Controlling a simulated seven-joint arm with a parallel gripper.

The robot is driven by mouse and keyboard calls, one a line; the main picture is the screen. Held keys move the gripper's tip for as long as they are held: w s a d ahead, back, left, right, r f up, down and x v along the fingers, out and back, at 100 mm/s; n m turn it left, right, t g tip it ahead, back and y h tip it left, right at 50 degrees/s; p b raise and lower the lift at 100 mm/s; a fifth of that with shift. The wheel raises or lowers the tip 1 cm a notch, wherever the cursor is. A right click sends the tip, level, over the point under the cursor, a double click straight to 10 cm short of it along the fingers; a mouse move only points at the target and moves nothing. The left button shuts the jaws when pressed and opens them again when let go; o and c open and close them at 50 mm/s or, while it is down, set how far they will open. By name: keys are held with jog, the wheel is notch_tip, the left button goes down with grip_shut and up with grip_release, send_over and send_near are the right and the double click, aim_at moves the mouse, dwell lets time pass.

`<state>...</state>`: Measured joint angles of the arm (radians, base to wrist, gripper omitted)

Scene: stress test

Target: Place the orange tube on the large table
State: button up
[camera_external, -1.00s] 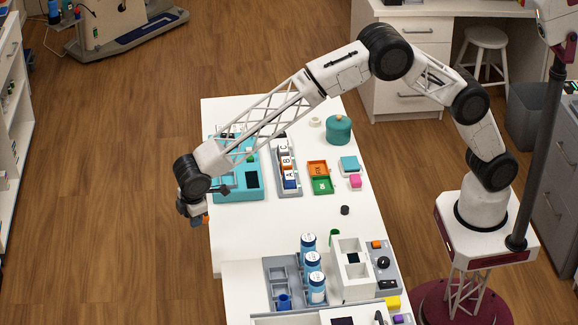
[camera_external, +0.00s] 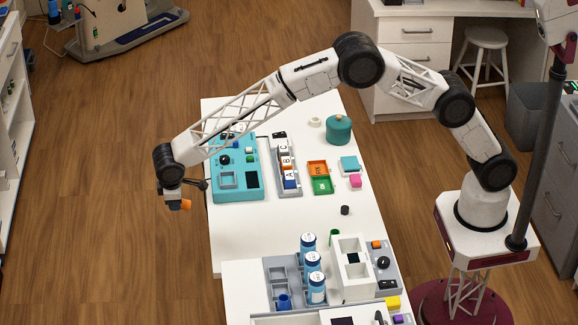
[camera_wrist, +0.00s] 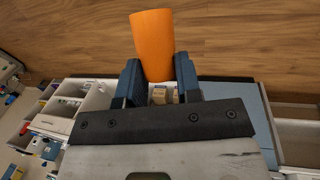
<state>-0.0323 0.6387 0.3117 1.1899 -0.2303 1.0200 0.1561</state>
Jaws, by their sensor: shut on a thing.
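My gripper (camera_wrist: 158,80) is shut on the orange tube (camera_wrist: 153,45), which stands out between the two blue fingers in the wrist view. In the external view my gripper (camera_external: 173,199) hangs beyond the left edge of the long white table (camera_external: 240,235), with the floor behind it. The orange tube (camera_external: 185,204) shows there as a small orange piece at the fingertips, apart from the table. Its far side is hidden in both views.
A teal device (camera_external: 237,190) stands near the table's left edge. A grey rack (camera_external: 288,185) with lettered blocks, an orange tray (camera_external: 318,168) and a green tray (camera_external: 322,186) are beside it. Blue-and-white tubes (camera_external: 312,265) stand in front. The table's left middle is bare.

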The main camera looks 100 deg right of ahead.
jog(key=shift+r, duration=0.1)
notch_tip(320, 180, up, 10)
jog(key=s+d+m+g+h, duration=0.1)
jog(key=s+d+m+g, duration=0.3)
jog(key=s+d+m, duration=0.8)
jog(key=s+d+m+g+h, duration=0.15)
jog(key=d+m+g, duration=0.25)
jog(key=d+m, duration=1)
jog(key=s+d+m+g, duration=0.3)
jog(key=s+d+m, duration=0.3)
jog(key=d, duration=1.4)
jog(key=shift+n+g, duration=0.3)
jog(key=shift+n, duration=0.1)
jog(key=shift+s+d+f, duration=0.1)
jog(key=shift+s+f, duration=0.1)
jog(key=shift+f, duration=0.6)
jog(key=shift+s+a+f, duration=0.1)
jog(key=shift+s+f, duration=0.15)
jog(key=shift+f, duration=0.6)
jog(key=shift+s+d+f, duration=0.1)
jog(key=shift+s+f, duration=0.1)
jog(key=shift+f, duration=0.6)
jog(key=shift+f, duration=0.2)
